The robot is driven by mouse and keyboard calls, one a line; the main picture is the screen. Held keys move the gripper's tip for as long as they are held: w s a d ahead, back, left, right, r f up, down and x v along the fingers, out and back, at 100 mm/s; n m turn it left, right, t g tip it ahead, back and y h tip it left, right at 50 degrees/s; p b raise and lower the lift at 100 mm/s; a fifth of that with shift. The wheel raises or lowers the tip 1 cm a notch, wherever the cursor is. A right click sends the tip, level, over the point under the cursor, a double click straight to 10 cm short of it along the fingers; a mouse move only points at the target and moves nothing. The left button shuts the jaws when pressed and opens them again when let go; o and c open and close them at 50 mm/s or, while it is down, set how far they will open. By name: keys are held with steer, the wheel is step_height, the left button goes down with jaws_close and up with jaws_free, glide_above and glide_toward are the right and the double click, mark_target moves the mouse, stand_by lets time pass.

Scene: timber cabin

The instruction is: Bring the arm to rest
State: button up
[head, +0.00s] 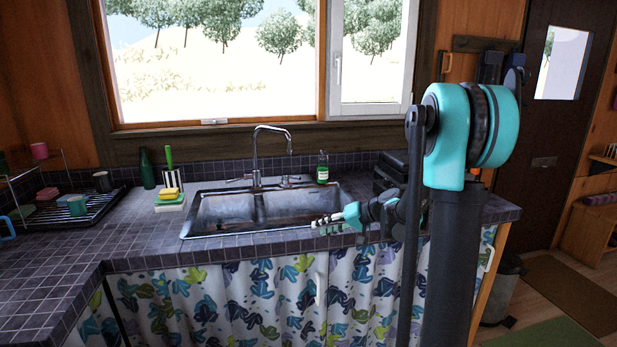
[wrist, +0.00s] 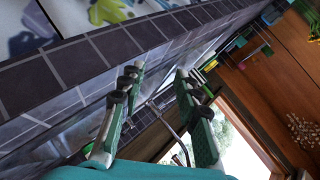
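My gripper (head: 330,221) is at the right front of the sink in the head view, pointing left, near the counter's front edge. In the wrist view its two fingers (wrist: 158,92) stand apart with nothing between them, so it is open and empty. How far the gripper is above the counter is hard to tell.
The double sink (head: 222,210) with its faucet (head: 256,160) lies left of my gripper. A soap bottle (head: 322,168) stands behind it. A yellow sponge (head: 169,193), a green bottle (head: 147,169) and a dish rack (head: 88,208) are farther left. A patterned curtain (head: 215,300) hangs below the tiled counter (head: 60,270).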

steer(key=s+d+f+h, duration=0.3)
steer(key=s+d+f, duration=0.1)
steer(key=s, duration=0.5)
steer(key=s+d+f+m+h, duration=0.1)
steer(key=s+d+f+h, duration=0.3)
steer(key=s, duration=0.6)
steer(key=s+d+f+h, duration=0.4)
steer(key=s+d, duration=0.2)
steer(key=s, duration=0.4)
steer(key=shift+g, duration=0.3)
